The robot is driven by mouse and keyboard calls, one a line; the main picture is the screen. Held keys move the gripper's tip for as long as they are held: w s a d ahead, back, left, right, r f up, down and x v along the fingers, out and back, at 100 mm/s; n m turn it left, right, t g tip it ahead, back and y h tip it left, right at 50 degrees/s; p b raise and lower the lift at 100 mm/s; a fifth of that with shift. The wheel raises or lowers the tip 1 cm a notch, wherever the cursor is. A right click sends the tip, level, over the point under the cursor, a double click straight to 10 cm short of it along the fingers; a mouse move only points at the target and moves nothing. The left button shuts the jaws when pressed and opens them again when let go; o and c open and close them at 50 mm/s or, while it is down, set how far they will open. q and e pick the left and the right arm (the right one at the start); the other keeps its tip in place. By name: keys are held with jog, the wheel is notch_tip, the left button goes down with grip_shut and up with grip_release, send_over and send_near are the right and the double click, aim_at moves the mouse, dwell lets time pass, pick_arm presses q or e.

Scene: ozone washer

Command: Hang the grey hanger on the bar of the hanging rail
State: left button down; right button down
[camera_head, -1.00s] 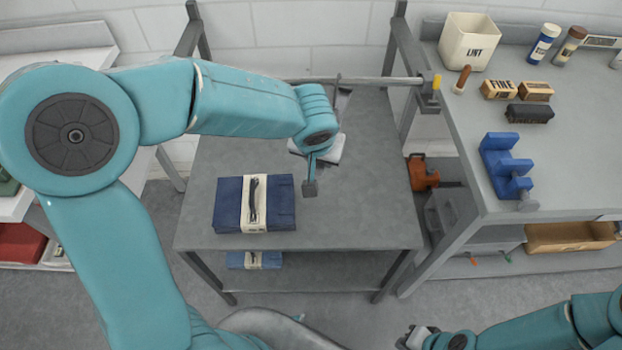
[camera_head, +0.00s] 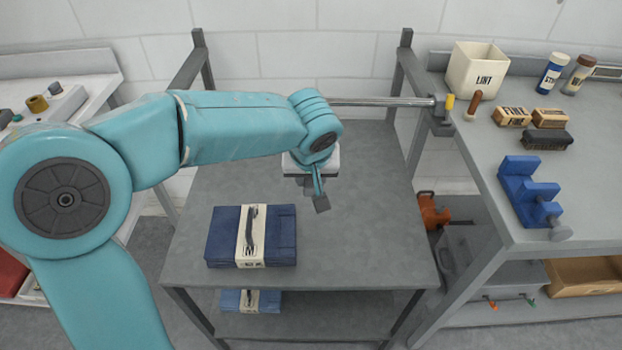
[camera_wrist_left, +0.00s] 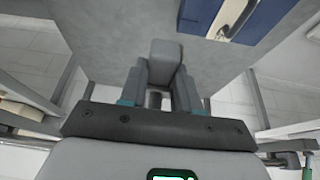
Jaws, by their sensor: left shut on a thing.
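The hanging rail's bar (camera_head: 385,102) runs level above the back of the grey table, ending at a dark bracket with a yellow tip (camera_head: 449,103) on the right. The arm hides the bar's left part. My left gripper (camera_head: 318,197) points down over the table, below and in front of the bar. In the left wrist view its fingers are shut on a grey block-like piece (camera_wrist_left: 165,60), which I take for part of the grey hanger. The rest of the hanger is not clearly visible. I cannot tell whether it touches the bar. My right gripper is out of view.
A folded blue bundle with a white band (camera_head: 251,236) lies on the table (camera_head: 372,240), left of the gripper. Dark posts (camera_head: 407,75) stand at the back. A bench (camera_head: 590,200) on the right holds a LINT bin (camera_head: 476,72), brushes and a blue stand (camera_head: 528,190).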

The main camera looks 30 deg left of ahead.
pick_arm(q)
jog(key=shift+w+a+r+p, duration=0.1)
jog(key=shift+w+a+p, duration=0.3)
jog(key=shift+w, duration=0.2)
jog(key=shift+w+a+p, duration=0.25)
jog(key=shift+w+p, duration=0.1)
jog(key=shift+w, duration=0.2)
jog(key=shift+w+a+p, duration=0.35)
jog(key=shift+w+p, duration=0.15)
jog(key=shift+p, duration=0.05)
jog(key=shift+b+x, duration=0.8)
jog(key=shift+x, duration=0.1)
jog(key=shift+s+d+f+b, duration=0.1)
jog(key=shift+f+b, duration=0.65)
jog(key=c, duration=0.7)
grip_release()
jog(key=shift+c, duration=0.2)
jog(key=p+v, duration=0.1)
jog(key=v, duration=1.5)
jog(key=shift+r, duration=0.2)
